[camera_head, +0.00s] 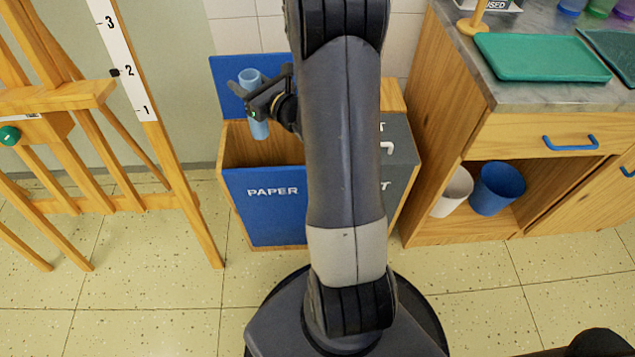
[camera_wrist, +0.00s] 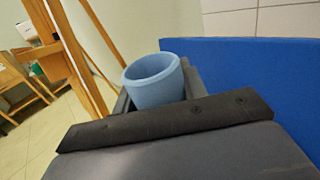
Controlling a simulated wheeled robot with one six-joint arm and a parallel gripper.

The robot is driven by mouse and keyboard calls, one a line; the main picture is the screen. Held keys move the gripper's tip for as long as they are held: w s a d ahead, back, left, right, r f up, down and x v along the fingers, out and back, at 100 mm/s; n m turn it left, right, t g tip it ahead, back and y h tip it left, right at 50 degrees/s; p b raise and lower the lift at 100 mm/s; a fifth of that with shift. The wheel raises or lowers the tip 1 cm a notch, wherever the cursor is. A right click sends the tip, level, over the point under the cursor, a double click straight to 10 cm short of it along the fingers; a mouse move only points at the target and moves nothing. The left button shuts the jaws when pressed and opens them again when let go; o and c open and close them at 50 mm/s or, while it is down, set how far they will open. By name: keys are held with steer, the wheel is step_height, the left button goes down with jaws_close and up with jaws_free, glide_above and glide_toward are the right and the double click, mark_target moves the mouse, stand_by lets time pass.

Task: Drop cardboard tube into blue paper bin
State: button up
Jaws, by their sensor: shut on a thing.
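A light blue cardboard tube (camera_head: 259,128) is upright in my gripper (camera_head: 250,98), its lower end seen against the opening of the paper bin. I cannot tell whether that end is below the rim. The wrist view shows the tube's open, hollow top (camera_wrist: 155,88) between the fingers; most of its length is hidden there. My gripper is shut on the tube. The blue paper bin (camera_head: 262,218) has a blue front marked PAPER and wooden sides. Its blue lid (camera_head: 228,78) stands raised behind the tube and also shows in the wrist view (camera_wrist: 245,62).
A grey-fronted bin (camera_head: 397,160) adjoins the paper bin on the right, partly hidden by my arm. A wooden easel (camera_head: 150,120) stands to the left. At the right, a cabinet (camera_head: 520,125) holds a white cup (camera_head: 453,193) and blue bucket (camera_head: 497,188) on its lower shelf.

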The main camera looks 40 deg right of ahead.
steer(key=d+f+b, duration=0.3)
steer(key=f+b, duration=0.6)
steer(key=f, duration=0.2)
steer(key=shift+s+d+f+h, duration=0.15)
steer(key=shift+d+f+h, duration=0.15)
steer(key=shift+d, duration=0.05)
steer(key=o, duration=1.2)
steer(key=shift+o, duration=0.2)
steer(key=s+d+p, duration=0.1)
steer(key=s, duration=0.9)
steer(key=shift+s+d, duration=0.35)
steer(key=shift+w, duration=0.1)
